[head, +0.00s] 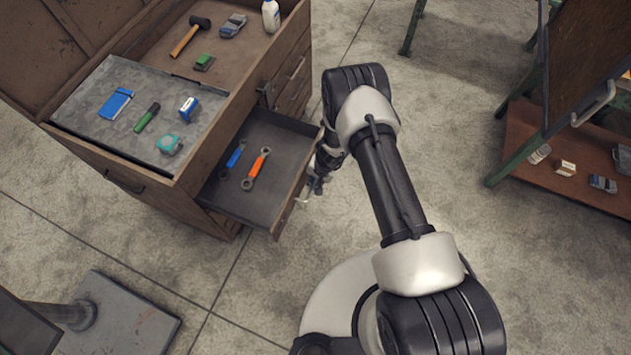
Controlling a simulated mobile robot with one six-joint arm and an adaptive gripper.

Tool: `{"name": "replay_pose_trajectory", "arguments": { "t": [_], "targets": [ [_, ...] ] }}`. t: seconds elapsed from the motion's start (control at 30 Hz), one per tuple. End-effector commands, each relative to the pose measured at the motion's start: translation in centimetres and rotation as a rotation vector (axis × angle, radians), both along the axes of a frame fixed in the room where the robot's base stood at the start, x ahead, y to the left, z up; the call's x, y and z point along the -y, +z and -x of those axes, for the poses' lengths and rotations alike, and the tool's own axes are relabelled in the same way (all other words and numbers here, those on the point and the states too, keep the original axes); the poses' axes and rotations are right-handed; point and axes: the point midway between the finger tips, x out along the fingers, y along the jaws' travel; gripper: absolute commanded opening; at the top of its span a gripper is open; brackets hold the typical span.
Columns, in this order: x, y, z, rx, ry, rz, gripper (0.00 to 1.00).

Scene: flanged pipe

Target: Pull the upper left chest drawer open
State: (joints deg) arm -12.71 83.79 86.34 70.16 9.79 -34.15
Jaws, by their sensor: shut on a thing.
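The wooden chest (215,170) stands at the left, and its drawer front side faces right. One upper drawer (275,140), the one nearer the bottom of the picture, is pulled well out. It has a dark grey inside. A blue-handled wrench (236,154) and an orange-handled wrench (257,168) lie in it, apart from each other. My gripper (308,192) is at the outer face of this drawer's front, shut on its handle. The handle is mostly hidden by the gripper and the drawer front.
A closed drawer (293,75) is beside the open one. A green-framed rack (575,150) stands right. Floor below the drawer is clear.

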Motion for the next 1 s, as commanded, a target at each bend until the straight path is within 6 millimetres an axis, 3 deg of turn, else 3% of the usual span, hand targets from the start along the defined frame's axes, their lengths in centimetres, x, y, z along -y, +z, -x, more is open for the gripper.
{"name": "replay_pose_trajectory", "arguments": {
  "t": [0.3, 0.33, 0.63, 1.0],
  "targets": [
    [0.05, -0.04, -0.02, 0.0, -0.002, 0.001, 0.0],
    [0.05, -0.04, -0.02, 0.0, -0.002, 0.001, 0.09],
    [0.01, -0.01, -0.02, 0.001, 0.0, 0.001, 0.29],
    [0.05, 0.32, -0.06, 0.001, 0.0, 0.0, 0.3]
  ]
}}
